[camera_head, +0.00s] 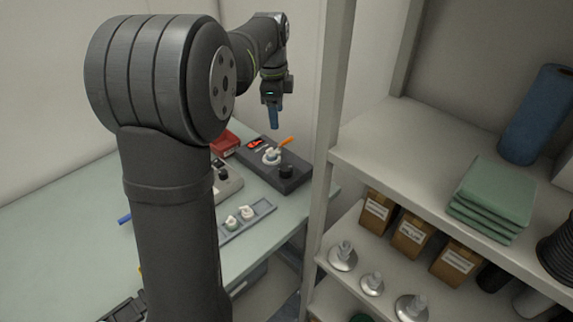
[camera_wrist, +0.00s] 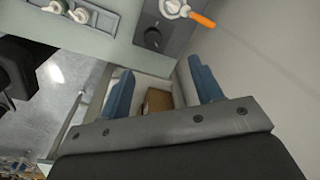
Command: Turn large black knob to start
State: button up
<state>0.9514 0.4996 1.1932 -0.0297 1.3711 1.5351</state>
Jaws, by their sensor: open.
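The large black knob (camera_head: 286,170) sits on the near right part of a dark grey control box (camera_head: 263,181) on the bench. It also shows in the wrist view (camera_wrist: 153,37), on the box at top centre. My gripper (camera_head: 273,117) with blue fingers is above the box, apart from the knob. In the wrist view its two blue fingers (camera_wrist: 160,92) are spread with nothing between them; a brown box shows far below through the gap.
A red bin (camera_head: 224,143) and a grey tray (camera_head: 247,218) with small white parts are nearby. A shelf post (camera_head: 328,130) and shelves stand right of the bench.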

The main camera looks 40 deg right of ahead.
aim_at(287, 168)
jog(key=s+f+m, duration=0.1)
jog(key=f+m, duration=0.1)
jog(key=f, duration=0.4)
jog(key=f+m, duration=0.3)
jog(key=f, duration=0.3)
jog(key=s+d+f+m+y, duration=0.1)
jog(key=f+m, duration=0.1)
jog(key=f, duration=0.3)
jog(key=shift+s+f+m, duration=0.3)
jog(key=shift+s+f, duration=0.05)
jog(key=shift+f, duration=0.05)
jog(key=c, duration=1)
